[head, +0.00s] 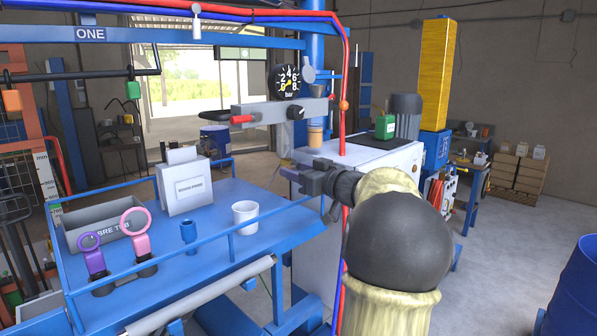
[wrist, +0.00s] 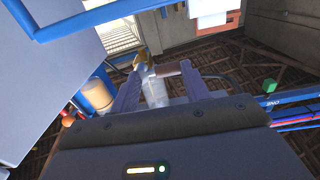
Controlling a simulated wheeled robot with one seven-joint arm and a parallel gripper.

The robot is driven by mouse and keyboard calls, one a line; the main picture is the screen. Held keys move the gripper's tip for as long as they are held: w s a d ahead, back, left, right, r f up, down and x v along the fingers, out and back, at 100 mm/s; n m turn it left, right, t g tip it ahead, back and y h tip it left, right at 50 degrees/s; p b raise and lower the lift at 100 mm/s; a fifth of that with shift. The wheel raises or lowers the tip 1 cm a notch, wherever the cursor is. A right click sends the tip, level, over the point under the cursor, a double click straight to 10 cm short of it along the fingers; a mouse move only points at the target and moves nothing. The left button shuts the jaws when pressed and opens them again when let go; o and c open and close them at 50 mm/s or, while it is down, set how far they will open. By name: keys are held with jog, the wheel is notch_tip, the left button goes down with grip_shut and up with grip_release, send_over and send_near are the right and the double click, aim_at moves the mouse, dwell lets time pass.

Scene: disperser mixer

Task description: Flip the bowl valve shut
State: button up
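In the wrist view the two fingers (wrist: 160,88) stand apart. A pale shape shows between or behind them; I cannot tell what it is, and no grasp is visible.
A pressure gauge (head: 288,81) sits above the manifold. Red and blue hoses (head: 345,90) run down close to my gripper. A railed blue table (head: 200,235) at left holds a white mug (head: 245,217) and a grey tub (head: 105,222). A tan cylinder (wrist: 98,95) shows in the wrist view.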

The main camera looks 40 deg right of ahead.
jog(key=shift+f+m+b, duration=0.1)
jog(key=shift+m+b, duration=0.4)
jog(key=shift+b, duration=1.4)
jog(key=shift+c, duration=0.3)
jog(key=m+b, duration=0.1)
jog(key=b, duration=0.3)
jog(key=shift+r+m, duration=0.2)
jog(key=shift+m, duration=0.2)
jog(key=shift+d+r+m+b, duration=0.1)
jog(key=shift+r+m+b, duration=0.15)
jog(key=shift+m+b, duration=0.8)
jog(key=m, duration=0.2)
jog(key=r+m+b, duration=0.1)
jog(key=m, duration=0.2)
jog(key=d+m, duration=0.1)
jog(key=m, duration=0.1)
jog(key=shift+d+r+m+b, duration=0.1)
jog(key=shift+r+m+b, duration=0.25)
jog(key=shift+b, duration=0.05)
jog(key=m, duration=0.2)
jog(key=d+m+p, duration=0.1)
jog(key=m, duration=0.2)
jog(key=shift+w+d+r, duration=0.1)
jog(key=shift+m, duration=0.3)
